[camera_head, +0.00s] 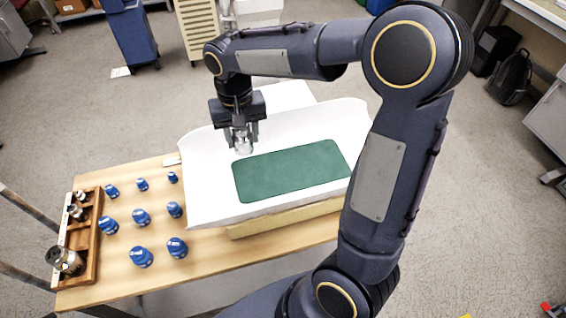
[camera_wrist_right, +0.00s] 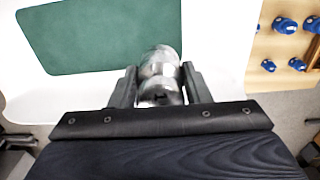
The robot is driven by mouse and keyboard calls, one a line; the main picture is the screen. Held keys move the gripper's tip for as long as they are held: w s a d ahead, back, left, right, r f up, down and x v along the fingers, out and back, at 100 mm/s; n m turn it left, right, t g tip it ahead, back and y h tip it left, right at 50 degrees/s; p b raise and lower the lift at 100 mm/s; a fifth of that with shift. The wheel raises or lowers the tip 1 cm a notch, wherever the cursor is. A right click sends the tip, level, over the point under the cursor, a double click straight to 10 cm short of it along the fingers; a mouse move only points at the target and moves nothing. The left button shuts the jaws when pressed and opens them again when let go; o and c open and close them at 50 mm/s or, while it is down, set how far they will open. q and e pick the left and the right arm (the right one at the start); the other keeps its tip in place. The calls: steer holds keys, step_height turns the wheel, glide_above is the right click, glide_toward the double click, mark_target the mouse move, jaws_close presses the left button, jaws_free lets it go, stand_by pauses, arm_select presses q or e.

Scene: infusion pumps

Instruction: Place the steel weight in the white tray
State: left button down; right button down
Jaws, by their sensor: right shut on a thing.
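The steel weight (camera_head: 243,146) is a shiny metal cylinder. My right gripper (camera_head: 241,134) is shut on it, and it also shows between the two fingers in the right wrist view (camera_wrist_right: 160,75). The white tray (camera_head: 205,175) is a wide curved sheet with a dark green mat (camera_head: 290,171) in it. The held weight is over the tray's left part, just outside the mat's upper left corner. I cannot tell whether its base touches the tray. My left gripper is not in view.
Several blue-topped weights (camera_head: 141,217) stand on the wooden table (camera_head: 210,255) left of the tray. A wooden rack (camera_head: 82,240) with several metal weights stands at the table's left end. A wooden block (camera_head: 285,217) shows under the tray's front edge.

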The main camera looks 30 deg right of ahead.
steer(key=s+d+f, duration=0.4)
steer(key=f, duration=0.1)
steer(key=s+d+f, duration=0.2)
steer(key=d, duration=0.1)
steer(key=shift+f+p, duration=0.3)
steer(key=shift+p, duration=0.05)
steer(key=shift+d+f, duration=0.15)
steer(key=shift+f, duration=1.55)
steer(key=shift+f, duration=0.1)
steer(key=c, duration=0.8)
jaws_free()
steer(key=shift+o, duration=0.2)
